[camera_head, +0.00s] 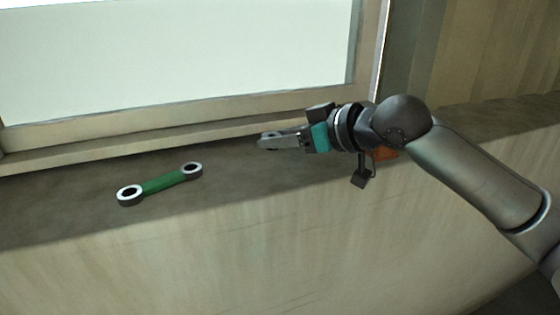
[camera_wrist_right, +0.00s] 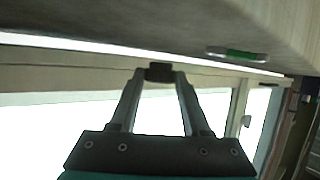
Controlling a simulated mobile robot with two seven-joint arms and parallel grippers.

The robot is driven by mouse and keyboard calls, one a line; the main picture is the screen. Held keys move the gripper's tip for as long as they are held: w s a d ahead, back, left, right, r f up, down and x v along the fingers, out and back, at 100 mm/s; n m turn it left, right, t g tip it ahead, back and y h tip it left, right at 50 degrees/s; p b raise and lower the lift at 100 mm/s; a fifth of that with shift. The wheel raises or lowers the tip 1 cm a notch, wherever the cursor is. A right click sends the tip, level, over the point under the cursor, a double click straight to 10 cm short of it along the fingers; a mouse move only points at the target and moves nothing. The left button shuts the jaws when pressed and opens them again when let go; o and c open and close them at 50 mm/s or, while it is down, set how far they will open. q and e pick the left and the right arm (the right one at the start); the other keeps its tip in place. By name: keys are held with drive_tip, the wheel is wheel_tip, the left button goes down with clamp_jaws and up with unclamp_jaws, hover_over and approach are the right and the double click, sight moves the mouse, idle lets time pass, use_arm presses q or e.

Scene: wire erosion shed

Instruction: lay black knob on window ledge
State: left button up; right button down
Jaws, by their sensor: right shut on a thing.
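My right gripper (camera_head: 268,141) reaches in from the right over the window ledge (camera_head: 226,180), near the window frame. In the right wrist view its two fingers (camera_wrist_right: 159,76) are shut on a small black knob (camera_wrist_right: 159,71), held between the tips. In the head view the knob is mostly hidden by the fingers. It appears close above the ledge; I cannot tell whether it touches. My left gripper is not in view.
A green link with two ringed ends (camera_head: 160,183) lies on the ledge left of my gripper. An orange thing (camera_head: 385,154) is partly hidden behind my right arm. The window frame (camera_head: 200,112) borders the ledge's back. Bare ledge lies between link and gripper.

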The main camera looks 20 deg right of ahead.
sight(280, 171)
drive_tip(key=shift+f, duration=2.1)
drive_tip(key=shift+f, duration=0.2)
drive_tip(key=shift+c, duration=1.8)
unclamp_jaws()
drive_tip(key=shift+r, duration=0.1)
